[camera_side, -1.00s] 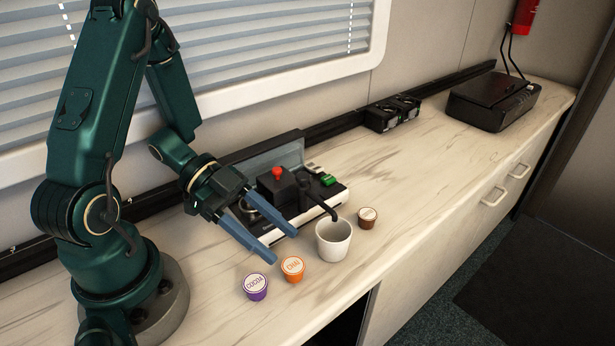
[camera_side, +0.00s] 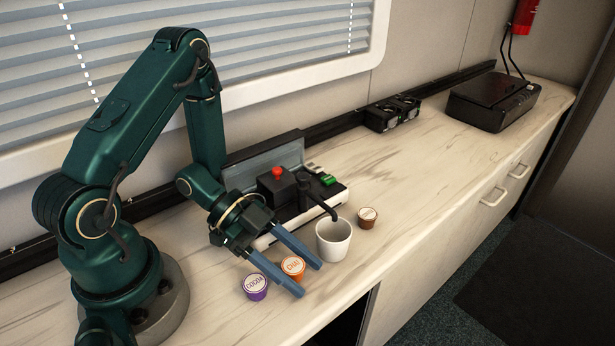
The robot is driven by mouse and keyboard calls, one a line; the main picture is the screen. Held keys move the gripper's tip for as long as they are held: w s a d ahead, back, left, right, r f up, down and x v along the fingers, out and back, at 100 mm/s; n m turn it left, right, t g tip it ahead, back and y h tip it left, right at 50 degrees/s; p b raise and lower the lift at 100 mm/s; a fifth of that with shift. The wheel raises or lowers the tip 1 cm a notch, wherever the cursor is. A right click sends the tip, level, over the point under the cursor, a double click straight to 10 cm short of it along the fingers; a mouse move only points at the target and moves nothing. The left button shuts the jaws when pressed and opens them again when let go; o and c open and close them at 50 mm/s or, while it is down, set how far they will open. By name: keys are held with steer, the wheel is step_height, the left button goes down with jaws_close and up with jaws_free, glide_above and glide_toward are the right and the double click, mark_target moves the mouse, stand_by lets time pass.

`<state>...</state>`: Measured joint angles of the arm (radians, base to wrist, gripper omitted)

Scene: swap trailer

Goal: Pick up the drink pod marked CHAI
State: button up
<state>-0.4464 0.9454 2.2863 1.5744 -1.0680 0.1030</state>
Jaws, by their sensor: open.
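The orange drink pod marked CHAI (camera_side: 292,267) stands on the counter, between a purple pod marked COCOA (camera_side: 255,287) on its left and a white cup (camera_side: 333,240) on its right. My gripper (camera_side: 310,280) is open and empty. Its two long blue fingers reach down toward the front. In the picture one finger passes left of the CHAI pod, by the COCOA pod, and the other passes right of it, by the cup. I cannot tell how high the fingertips are above the counter or whether they touch anything.
A brown pod (camera_side: 366,216) stands right of the cup. A drink machine with a red knob (camera_side: 278,172) is behind the gripper, its spout over the cup. A black box (camera_side: 493,101) is at the far right. The counter's front edge is close to the pods.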

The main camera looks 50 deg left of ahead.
jaws_close()
steer(key=shift+r, duration=0.1)
